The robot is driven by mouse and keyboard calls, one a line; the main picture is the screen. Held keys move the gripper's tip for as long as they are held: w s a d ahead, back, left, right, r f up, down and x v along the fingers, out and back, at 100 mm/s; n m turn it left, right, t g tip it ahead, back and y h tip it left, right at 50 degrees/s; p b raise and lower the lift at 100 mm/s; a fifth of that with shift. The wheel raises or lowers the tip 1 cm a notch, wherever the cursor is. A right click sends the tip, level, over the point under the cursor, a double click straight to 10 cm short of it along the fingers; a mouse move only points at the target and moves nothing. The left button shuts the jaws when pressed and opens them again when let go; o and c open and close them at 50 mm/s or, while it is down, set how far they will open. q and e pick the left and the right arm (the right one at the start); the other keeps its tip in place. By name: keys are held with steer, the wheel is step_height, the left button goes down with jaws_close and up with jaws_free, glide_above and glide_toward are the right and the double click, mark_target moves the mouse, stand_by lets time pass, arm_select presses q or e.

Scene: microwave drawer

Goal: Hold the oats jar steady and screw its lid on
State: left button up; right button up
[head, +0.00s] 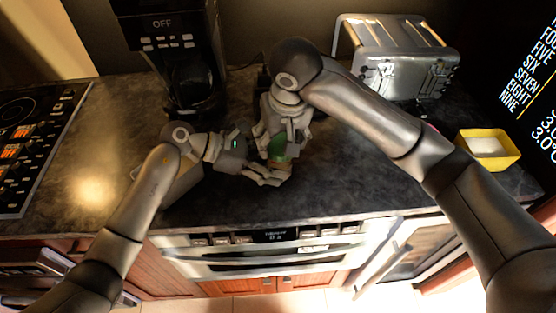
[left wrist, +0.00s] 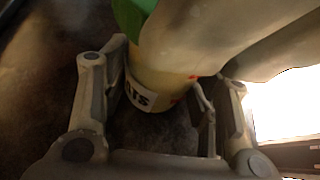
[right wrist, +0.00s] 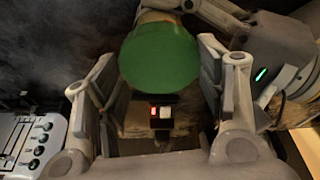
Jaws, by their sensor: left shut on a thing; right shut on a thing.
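The oats jar (left wrist: 163,62) is pale with a partly hidden label ending in "ATS". My left gripper (head: 274,177) is shut on the jar's body, its fingers on either side in the left wrist view (left wrist: 155,105). The round green lid (head: 278,147) is at the jar's mouth; it faces the camera in the right wrist view (right wrist: 160,54). My right gripper (head: 279,138) is above, shut on the lid, with a finger on each side of it in the right wrist view. The fingers hide the seam, so I cannot tell how far the lid is seated.
A coffee maker (head: 183,45) stands behind at the left, and a silver toaster (head: 398,60) at the back right. A yellow container (head: 488,148) is at the right. A cooktop (head: 38,135) is at the far left. The dark counter (head: 345,185) is clear to the right of the grippers.

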steer(key=m, duration=0.3)
steer(key=m+h, duration=0.1)
steer(key=m, duration=0.2)
steer(key=shift+s+a+f, duration=0.1)
steer(key=shift+a, duration=0.1)
steer(key=o, duration=0.9)
steer(key=shift+o, duration=0.4)
steer(key=shift+w, duration=0.2)
steer(key=shift+d, duration=0.1)
